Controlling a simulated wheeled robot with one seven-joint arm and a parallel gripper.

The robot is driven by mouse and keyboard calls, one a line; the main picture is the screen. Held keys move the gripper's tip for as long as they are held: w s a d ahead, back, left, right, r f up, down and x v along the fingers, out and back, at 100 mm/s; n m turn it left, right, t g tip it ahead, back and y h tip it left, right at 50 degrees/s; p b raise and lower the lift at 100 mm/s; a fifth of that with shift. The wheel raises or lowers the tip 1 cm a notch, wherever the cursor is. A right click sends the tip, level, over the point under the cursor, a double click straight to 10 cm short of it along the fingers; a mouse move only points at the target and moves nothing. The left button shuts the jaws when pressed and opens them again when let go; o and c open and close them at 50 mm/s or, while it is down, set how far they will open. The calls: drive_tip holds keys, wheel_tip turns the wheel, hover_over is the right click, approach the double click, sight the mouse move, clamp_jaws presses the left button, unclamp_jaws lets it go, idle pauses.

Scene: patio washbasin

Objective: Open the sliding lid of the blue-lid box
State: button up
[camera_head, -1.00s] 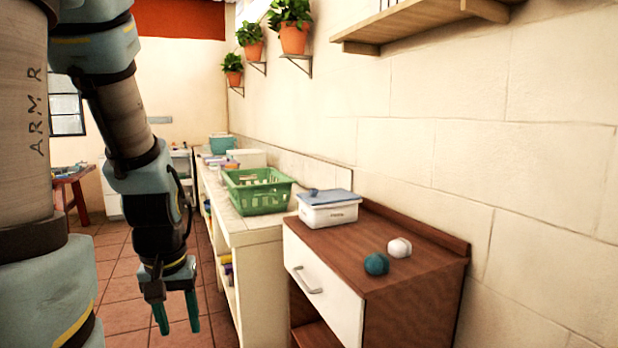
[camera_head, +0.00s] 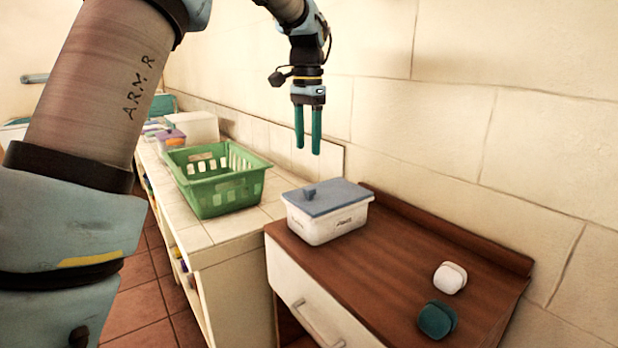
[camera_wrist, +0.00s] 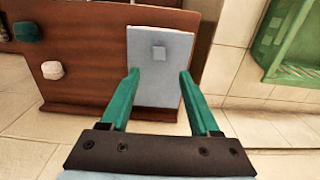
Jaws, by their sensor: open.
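The white box (camera_head: 327,222) with a blue-grey sliding lid (camera_head: 335,197) stands on the brown wooden cabinet top. A small raised knob (camera_head: 309,192) sits near the lid's left end, and the lid looks closed. In the wrist view the lid (camera_wrist: 162,85) and its square knob (camera_wrist: 158,53) show beyond my fingertips. My gripper (camera_head: 308,152) hangs above the box, fingers pointing down, apart from the lid. Its two green fingers are open and empty, and they also show in the wrist view (camera_wrist: 160,75).
A green basket (camera_head: 215,195) stands on the tiled counter left of the box. A white rounded object (camera_head: 449,278) and a teal one (camera_head: 435,320) lie on the cabinet top (camera_head: 390,255) at the right. The wall (camera_head: 420,130) rises close behind.

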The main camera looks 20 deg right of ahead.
sight(309, 188)
wheel_tip(309, 188, down, 11)
drive_tip(key=shift+d+r+p, duration=0.15)
drive_tip(key=shift+r+p, duration=0.05)
drive_tip(key=shift+p, duration=1)
clamp_jaws()
idle(0.7)
